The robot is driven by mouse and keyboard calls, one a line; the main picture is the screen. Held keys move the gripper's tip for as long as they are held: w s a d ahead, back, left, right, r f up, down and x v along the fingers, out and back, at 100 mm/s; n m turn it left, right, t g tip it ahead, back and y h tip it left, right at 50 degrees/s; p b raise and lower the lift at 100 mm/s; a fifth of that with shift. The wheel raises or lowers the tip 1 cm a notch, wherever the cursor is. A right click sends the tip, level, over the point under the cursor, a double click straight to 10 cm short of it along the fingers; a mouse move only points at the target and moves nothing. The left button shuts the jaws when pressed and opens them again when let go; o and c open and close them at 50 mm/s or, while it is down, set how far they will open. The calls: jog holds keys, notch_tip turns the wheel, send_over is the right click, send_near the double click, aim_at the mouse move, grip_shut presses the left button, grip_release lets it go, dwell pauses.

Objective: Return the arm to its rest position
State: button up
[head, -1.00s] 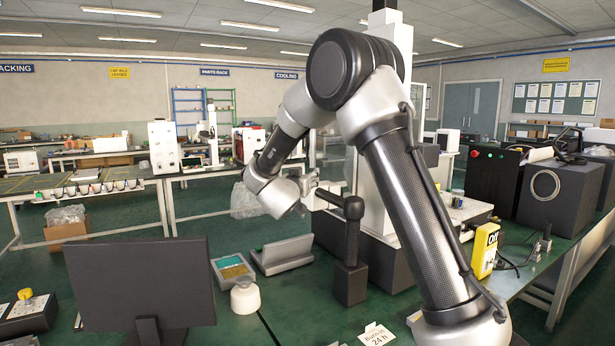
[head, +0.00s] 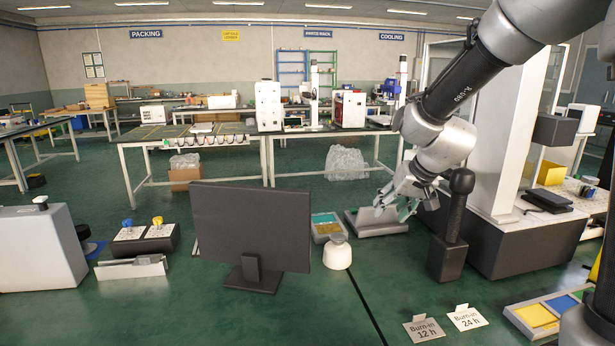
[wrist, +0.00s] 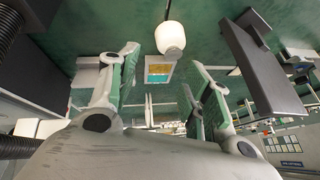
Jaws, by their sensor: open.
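My gripper (head: 400,197) hangs at the end of my bent arm, right of centre in the head view. It is open and empty; in the wrist view its two fingers (wrist: 165,95) stand wide apart with nothing between them. In the head view it appears in front of the grey laptop-like device (head: 376,221) and left of the black post with a rounded top (head: 455,225). The gap between gripper and post cannot be judged exactly. My upper arm runs out of the frame at the top right.
A dark monitor (head: 250,228), a white round-topped jar (head: 337,253) and a small tray with coloured panels (head: 327,227) stand on the green surface. Burn-in cards (head: 424,328) lie at the front. A white column (head: 497,140) rises at right.

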jog(key=s+d+r+h, duration=0.1)
jog(key=s+d, duration=0.3)
jog(key=s, duration=0.5)
jog(key=s+d+r+g+h, duration=0.1)
jog(key=s+d+r, duration=0.3)
jog(key=s, duration=0.5)
jog(key=s+d+r+h, duration=0.1)
jog(key=s+d+r, duration=0.1)
jog(key=s+d, duration=0.4)
jog(key=s, duration=0.3)
jog(key=shift+s+d+r+g, duration=0.2)
jog(key=shift+s+r+g, duration=0.15)
jog(key=shift+g, duration=0.05)
jog(key=shift+s+d+r, duration=0.1)
jog(key=shift+d+r, duration=0.15)
jog(key=shift+r, duration=0.2)
jog(key=shift+c, duration=0.2)
